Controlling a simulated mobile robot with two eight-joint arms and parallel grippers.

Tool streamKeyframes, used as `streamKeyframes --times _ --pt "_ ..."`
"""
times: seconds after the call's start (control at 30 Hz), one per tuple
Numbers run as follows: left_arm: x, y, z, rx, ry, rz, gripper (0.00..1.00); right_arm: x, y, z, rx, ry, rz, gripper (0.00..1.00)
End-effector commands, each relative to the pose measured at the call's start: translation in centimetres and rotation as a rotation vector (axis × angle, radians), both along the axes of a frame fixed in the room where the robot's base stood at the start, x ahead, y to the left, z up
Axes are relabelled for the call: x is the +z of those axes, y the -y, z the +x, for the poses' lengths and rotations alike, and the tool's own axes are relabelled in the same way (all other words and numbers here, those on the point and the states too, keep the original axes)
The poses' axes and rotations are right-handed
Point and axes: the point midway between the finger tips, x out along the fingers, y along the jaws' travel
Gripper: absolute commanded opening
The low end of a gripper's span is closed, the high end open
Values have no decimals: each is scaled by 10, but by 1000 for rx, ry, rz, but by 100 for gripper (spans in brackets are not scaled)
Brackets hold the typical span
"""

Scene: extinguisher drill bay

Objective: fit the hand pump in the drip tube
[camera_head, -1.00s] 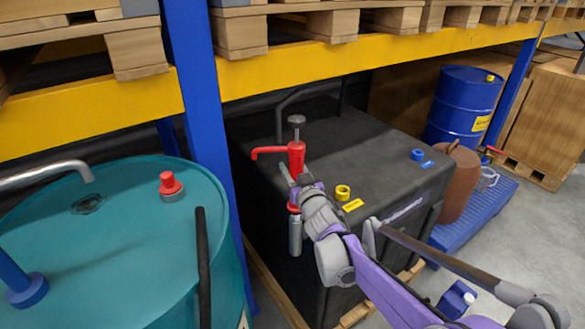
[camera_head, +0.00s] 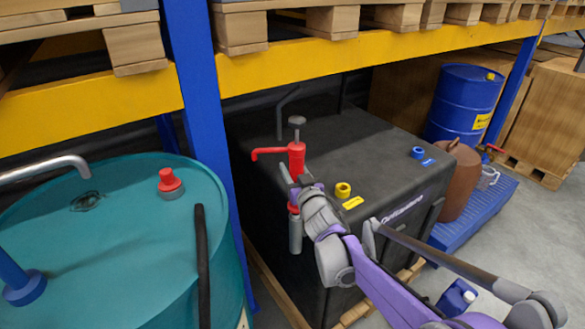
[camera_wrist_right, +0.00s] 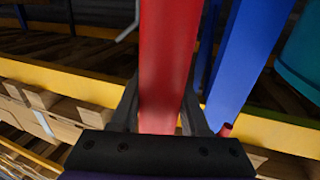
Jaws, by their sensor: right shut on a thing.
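The hand pump (camera_head: 297,156) is red, with a grey knob on top and a side spout pointing left. It is upright in the head view. My right gripper (camera_head: 296,190) is shut around its body, whose red shaft also fills the middle of the right wrist view (camera_wrist_right: 166,70). A grey cylinder (camera_head: 295,236) shows directly below the pump, in front of the black tank. I cannot tell whether this is the pump's lower end or the drip tube. No other drip tube is clearly recognisable. My left gripper is not in view.
A black tank (camera_head: 375,140) with yellow and blue caps stands behind the pump. A teal drum (camera_head: 120,250) with a red plug (camera_head: 170,182) is at left. A blue rack upright (camera_head: 205,140) and yellow beam (camera_head: 380,55) are close by. Open floor lies at right.

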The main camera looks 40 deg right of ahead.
Motion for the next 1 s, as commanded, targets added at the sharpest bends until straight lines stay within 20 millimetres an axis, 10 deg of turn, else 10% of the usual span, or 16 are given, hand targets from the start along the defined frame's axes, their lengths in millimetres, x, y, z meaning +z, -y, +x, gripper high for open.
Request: streamKeyframes --times 1.0 --pt "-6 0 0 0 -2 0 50 -8 0 0 0 1 0 0"
